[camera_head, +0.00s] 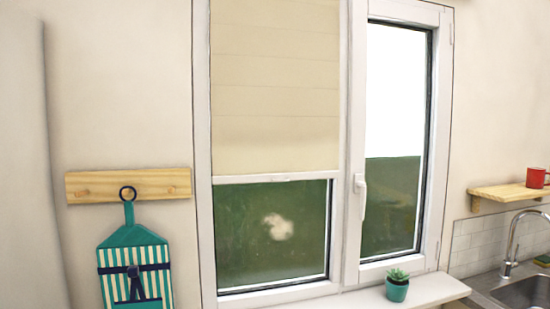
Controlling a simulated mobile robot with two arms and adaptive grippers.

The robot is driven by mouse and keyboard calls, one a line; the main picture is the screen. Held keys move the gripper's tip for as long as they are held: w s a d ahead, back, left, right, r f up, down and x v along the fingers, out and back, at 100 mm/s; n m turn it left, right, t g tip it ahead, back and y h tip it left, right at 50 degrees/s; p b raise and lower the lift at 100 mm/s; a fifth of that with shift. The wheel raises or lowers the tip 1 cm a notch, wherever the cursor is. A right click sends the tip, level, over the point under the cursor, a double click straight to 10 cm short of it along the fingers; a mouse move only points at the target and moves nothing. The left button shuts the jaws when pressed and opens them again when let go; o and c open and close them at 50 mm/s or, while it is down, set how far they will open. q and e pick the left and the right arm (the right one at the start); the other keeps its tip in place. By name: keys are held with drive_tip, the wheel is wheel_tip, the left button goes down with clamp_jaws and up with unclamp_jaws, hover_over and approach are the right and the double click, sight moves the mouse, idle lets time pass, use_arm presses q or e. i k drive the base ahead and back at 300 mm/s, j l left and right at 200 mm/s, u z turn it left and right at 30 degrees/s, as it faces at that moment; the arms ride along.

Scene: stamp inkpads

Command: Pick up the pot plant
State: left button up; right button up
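The pot plant (397,285) is a small green succulent in a teal pot. It stands upright on the white window sill (440,289), below the right window pane, near the bottom of the head view. Nothing covers it. Neither of my grippers shows in the head view, so I cannot see their state or where they are relative to the plant.
A sink with a curved tap (513,245) is to the right of the sill. A red mug (536,178) stands on a wooden shelf (497,193) above it. A striped teal apron (134,268) hangs from a wooden rack (100,186) at left. The sill beside the plant looks clear.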

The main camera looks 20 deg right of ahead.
sight(397, 284)
drive_tip(key=z, duration=1.35)
drive_tip(key=i+l, duration=0.2)
drive_tip(key=l, duration=0.15)
drive_tip(key=i+l+u, duration=0.15)
drive_tip(key=l, duration=0.2)
drive_tip(key=i+l, duration=0.2)
drive_tip(key=l, duration=0.15)
drive_tip(key=i+l+u, duration=0.1)
drive_tip(key=l, duration=0.25)
drive_tip(key=i+l+u, duration=0.1)
drive_tip(key=l, duration=0.3)
drive_tip(key=i+l, duration=0.2)
drive_tip(key=l, duration=0.2)
drive_tip(key=i+u, duration=0.05)
